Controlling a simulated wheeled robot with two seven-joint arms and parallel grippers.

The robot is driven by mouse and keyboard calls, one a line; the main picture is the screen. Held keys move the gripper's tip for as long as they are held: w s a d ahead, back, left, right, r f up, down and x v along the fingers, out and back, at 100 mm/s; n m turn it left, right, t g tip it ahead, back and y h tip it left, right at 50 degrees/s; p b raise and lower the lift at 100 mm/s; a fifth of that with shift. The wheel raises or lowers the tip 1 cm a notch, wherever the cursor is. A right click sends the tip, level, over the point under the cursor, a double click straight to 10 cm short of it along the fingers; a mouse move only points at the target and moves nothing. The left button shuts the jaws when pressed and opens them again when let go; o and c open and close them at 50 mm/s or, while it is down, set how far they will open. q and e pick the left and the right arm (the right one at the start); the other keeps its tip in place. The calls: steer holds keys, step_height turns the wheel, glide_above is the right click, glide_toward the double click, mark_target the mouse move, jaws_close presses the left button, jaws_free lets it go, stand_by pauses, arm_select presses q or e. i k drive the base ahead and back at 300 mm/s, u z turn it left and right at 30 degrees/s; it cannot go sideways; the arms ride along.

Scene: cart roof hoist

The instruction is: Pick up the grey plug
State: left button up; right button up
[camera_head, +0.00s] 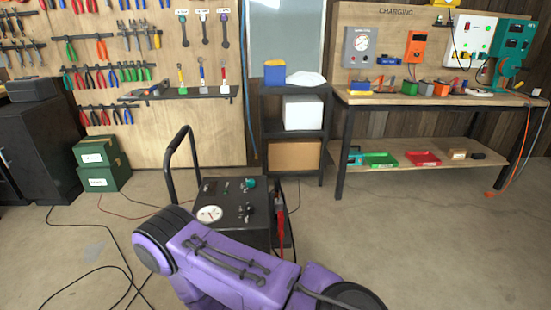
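I cannot pick out a grey plug for sure in the head view. A dark cart-like unit (232,212) with a tall bent handle (170,150) stands on the floor in the middle. Its top carries a round white gauge (210,213), a teal knob (250,183) and small dark fittings too small to make out. A red part (281,221) hangs at its right side. A purple arm link of mine covers the bottom middle and hides the front of the unit. Neither of my grippers shows.
A workbench (440,98) with chargers and tools stands at the right back. A dark shelf rack (291,90) stands left of it. Green boxes (102,163) sit on the floor at left. Black cables (110,236) lie on the left floor. The right floor is mostly clear.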

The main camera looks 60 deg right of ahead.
mark_target(277, 205)
steer(key=z, duration=0.55)
steer(key=i, duration=0.75)
steer(key=z, duration=0.75)
